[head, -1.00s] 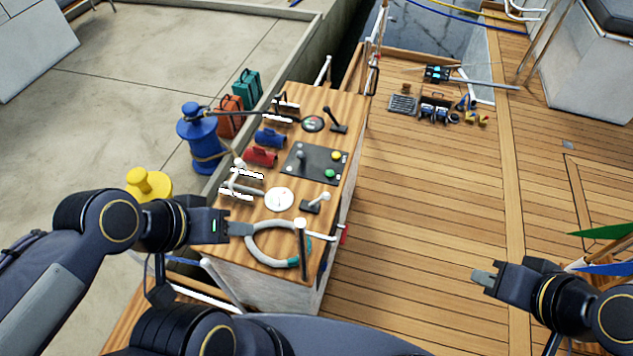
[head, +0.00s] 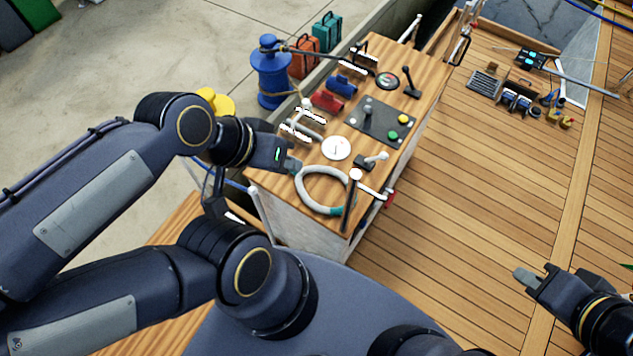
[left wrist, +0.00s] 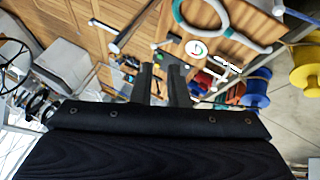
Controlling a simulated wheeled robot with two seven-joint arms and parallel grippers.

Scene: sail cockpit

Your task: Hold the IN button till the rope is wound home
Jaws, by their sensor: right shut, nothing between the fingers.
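The dark panel (head: 362,130) on the wooden console top (head: 432,72) carries a yellow button (head: 404,119), a green button (head: 392,134) and a small lever (head: 368,105). Button labels are too small to read. A blue drum (head: 270,80) with rope around its lower part stands left of the console; it also shows in the left wrist view (left wrist: 257,88). My left gripper (head: 291,164) is over the console's near left edge, beside the grey ring handle, apart from the buttons. Its fingers (left wrist: 162,80) stand apart and empty. My right gripper (head: 521,278) is shut and empty over the deck.
A grey ring handle (head: 303,190), a white dial (head: 336,148), and red (head: 327,101) and blue (head: 341,85) items share the console top. A yellow bollard (head: 222,104) stands behind my left arm.

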